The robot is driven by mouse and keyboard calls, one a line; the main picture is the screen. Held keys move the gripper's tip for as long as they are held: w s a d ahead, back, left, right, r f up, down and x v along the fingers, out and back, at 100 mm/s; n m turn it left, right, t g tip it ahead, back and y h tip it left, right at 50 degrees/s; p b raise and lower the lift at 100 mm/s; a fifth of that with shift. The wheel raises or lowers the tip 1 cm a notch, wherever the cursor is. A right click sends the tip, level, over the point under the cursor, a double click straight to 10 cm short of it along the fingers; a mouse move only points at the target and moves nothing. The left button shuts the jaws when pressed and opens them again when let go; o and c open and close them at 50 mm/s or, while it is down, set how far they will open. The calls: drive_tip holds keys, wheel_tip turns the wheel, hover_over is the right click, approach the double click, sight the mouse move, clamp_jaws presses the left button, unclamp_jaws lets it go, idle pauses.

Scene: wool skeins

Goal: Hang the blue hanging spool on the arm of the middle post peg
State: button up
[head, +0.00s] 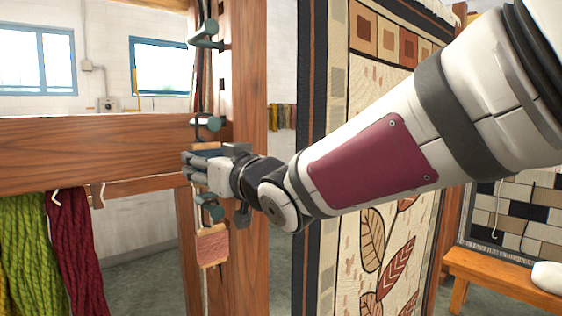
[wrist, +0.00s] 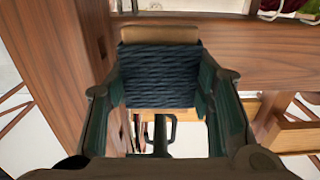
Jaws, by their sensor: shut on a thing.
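My gripper (head: 192,166) is shut on the blue spool, beside the wooden post at the left-centre of the head view. In the wrist view the spool's dark blue wound yarn (wrist: 158,75) sits between my two green-padded fingers, with a tan wooden end above it. In the head view my fingers hide most of the spool. The middle peg (head: 210,123) is a dark green arm on the post, just above my gripper. I cannot tell whether the spool's cord touches it.
An upper peg (head: 207,32) and a lower peg (head: 212,208) are on the same post. A pink spool (head: 212,245) hangs by the lower peg. A wooden beam (head: 90,150) runs left, with green (head: 27,250) and dark red skeins (head: 75,250) below. A patterned rug (head: 375,245) hangs behind my arm.

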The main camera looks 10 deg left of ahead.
drive_tip(key=o, duration=1.2)
drive_tip(key=shift+o, duration=0.2)
